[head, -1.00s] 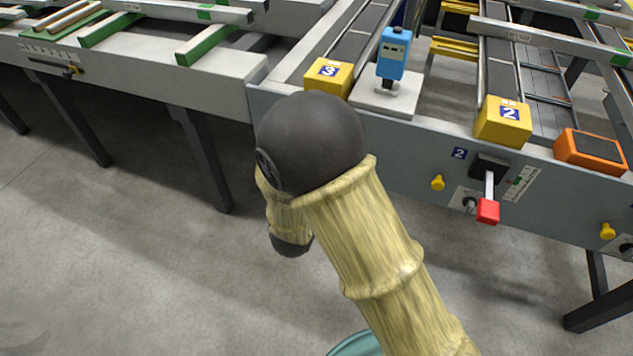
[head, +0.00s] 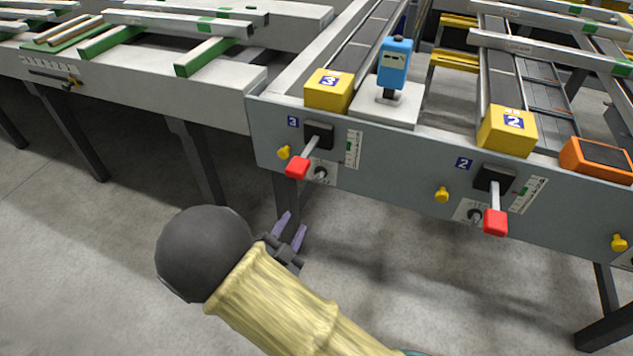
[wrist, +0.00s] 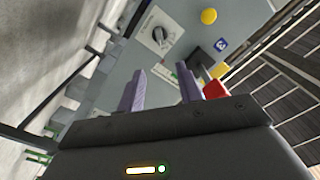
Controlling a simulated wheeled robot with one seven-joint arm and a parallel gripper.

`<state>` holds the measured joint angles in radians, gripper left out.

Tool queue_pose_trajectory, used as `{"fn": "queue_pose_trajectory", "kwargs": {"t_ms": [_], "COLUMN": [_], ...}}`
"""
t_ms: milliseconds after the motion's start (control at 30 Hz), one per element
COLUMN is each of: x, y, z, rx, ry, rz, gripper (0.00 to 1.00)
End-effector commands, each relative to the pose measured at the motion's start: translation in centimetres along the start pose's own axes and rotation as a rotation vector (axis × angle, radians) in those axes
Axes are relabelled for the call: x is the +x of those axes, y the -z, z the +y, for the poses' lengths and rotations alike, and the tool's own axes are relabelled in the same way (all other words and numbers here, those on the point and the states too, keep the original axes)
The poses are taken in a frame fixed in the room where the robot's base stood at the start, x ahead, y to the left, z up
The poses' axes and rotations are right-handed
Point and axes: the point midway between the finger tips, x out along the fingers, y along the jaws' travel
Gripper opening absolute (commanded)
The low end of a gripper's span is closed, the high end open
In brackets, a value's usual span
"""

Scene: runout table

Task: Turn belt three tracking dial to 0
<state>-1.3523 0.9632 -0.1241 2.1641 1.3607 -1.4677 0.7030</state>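The belt three tracking dial (head: 320,173) is a small dark knob on a white plate, low on the grey front panel, right of the red lever handle (head: 298,168) under label 3. Its setting is too small to read. My gripper (head: 293,226) is below and in front of this panel, apart from the dial, its two purple fingers spread and empty. In the wrist view the open fingers (wrist: 160,72) point towards the panel. A dark dial (wrist: 158,34) on a white plate shows ahead of them there; I cannot read the number on the blue label (wrist: 221,44) nearby.
A yellow knob (head: 284,152) sits left of the dial, and the red lever sticks out close by. Belt two has a similar dial (head: 475,215), yellow knob (head: 442,195) and red lever (head: 495,222) to the right. The floor below is clear.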

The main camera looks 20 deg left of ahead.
Motion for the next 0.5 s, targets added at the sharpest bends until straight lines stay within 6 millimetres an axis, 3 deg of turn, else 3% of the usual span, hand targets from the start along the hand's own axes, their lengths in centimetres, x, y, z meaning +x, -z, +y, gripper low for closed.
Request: {"fn": "queue_pose_trajectory", "kwargs": {"t_ms": [500], "x": [9.0], "y": [-0.1], "z": [0.2], "rx": [0.001], "ry": [-0.001], "rz": [0.002], "gripper": [0.35]}}
